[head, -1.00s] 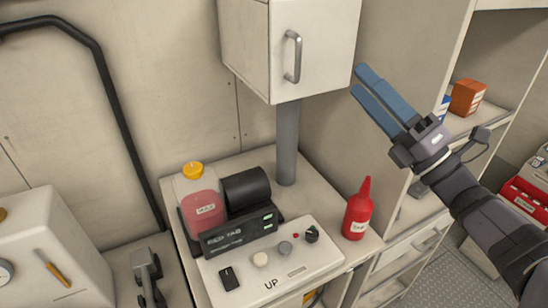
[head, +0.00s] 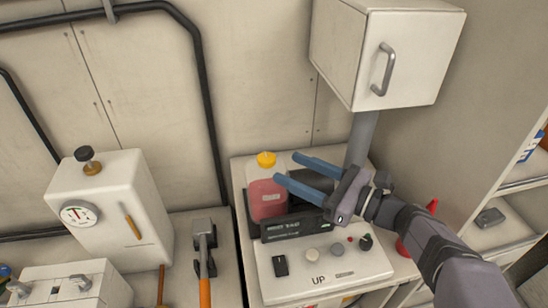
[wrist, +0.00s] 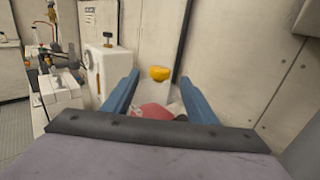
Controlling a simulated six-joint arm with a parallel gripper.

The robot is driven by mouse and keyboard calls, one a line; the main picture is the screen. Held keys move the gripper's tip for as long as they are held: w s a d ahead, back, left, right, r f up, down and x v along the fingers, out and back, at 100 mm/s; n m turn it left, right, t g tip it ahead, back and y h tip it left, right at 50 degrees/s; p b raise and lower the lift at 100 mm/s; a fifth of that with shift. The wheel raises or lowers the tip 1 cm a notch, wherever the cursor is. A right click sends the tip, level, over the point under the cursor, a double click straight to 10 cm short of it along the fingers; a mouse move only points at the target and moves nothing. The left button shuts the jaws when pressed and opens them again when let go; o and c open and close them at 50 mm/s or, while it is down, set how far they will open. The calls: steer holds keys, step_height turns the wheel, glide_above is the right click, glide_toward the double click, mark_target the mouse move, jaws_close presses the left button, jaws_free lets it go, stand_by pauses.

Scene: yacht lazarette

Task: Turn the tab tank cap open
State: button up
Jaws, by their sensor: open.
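The tab tank is a translucent tank (head: 268,200) with pink-red fluid, standing at the back left of the white control unit. Its yellow cap (head: 266,159) sits upright on top. My gripper (head: 288,168) is open and empty, its blue fingers pointing left, just right of the cap in the head view. In the wrist view the yellow cap (wrist: 159,73) shows between the fingertips (wrist: 160,80), apart from both. The pink fluid (wrist: 155,111) is partly hidden by my gripper body.
A dark labelled box (head: 292,225) and a control panel (head: 300,278) with knobs are in front of the tank. A white cabinet (head: 400,60) hangs above right. A white tank (head: 110,205) with a black cap and gauge stands left. A red bottle (head: 403,247) is partly behind my arm.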

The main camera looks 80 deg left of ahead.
mark_target(274, 162)
steer(key=p+x, duration=0.3)
steer(key=x, duration=0.2)
steer(key=shift+s+a+r, duration=0.1)
steer(key=shift+s, duration=0.05)
steer(key=shift+s+a, duration=0.25)
steer(key=shift+a, duration=0.05)
steer(key=c, duration=1.1)
steer(key=shift+o, duration=0.2)
steer(key=shift+f, duration=0.2)
